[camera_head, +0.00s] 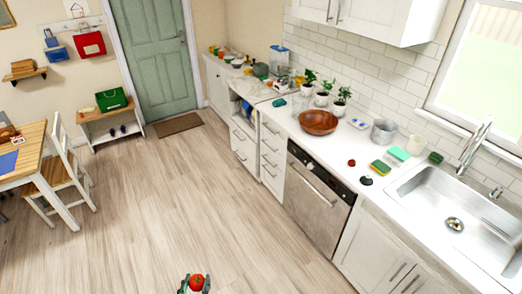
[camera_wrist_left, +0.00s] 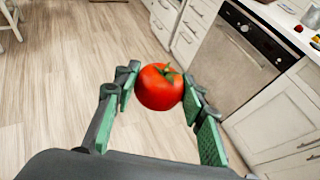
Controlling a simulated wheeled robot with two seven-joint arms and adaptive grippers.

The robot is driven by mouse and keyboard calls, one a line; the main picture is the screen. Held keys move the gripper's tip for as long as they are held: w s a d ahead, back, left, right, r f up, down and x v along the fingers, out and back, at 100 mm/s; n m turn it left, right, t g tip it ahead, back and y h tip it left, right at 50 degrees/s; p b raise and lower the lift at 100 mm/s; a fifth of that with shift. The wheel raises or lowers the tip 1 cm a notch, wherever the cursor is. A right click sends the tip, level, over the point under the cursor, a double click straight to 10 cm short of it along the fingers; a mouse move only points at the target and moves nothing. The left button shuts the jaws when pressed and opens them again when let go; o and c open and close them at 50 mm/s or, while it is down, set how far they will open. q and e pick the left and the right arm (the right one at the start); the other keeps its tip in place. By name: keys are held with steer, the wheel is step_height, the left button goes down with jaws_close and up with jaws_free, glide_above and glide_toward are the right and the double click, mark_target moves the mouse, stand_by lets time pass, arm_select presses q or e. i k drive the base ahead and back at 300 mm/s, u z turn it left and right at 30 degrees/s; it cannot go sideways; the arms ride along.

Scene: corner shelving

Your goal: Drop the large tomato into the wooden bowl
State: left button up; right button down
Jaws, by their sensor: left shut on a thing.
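A large red tomato (camera_head: 197,282) with a green stem is held by my left gripper (camera_head: 194,284) at the bottom edge of the head view, over the floor. In the left wrist view the tomato (camera_wrist_left: 159,87) sits between the green-padded fingers of the gripper (camera_wrist_left: 158,95). The wooden bowl (camera_head: 318,122) stands on the white counter, well away from the gripper, to the upper right. Its inside looks empty. My right gripper is not in view.
The counter (camera_head: 339,143) also bears potted plants (camera_head: 323,93), a metal pot (camera_head: 384,131), sponges (camera_head: 380,167) and a sink (camera_head: 455,222). A dishwasher (camera_head: 315,195) is below. A table (camera_head: 25,150) and chair (camera_head: 62,170) stand left. The wooden floor (camera_head: 150,220) between is clear.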

mark_target(314, 126)
steer(key=u, duration=0.3)
steer(key=i, duration=2.1)
steer(key=z, duration=0.9)
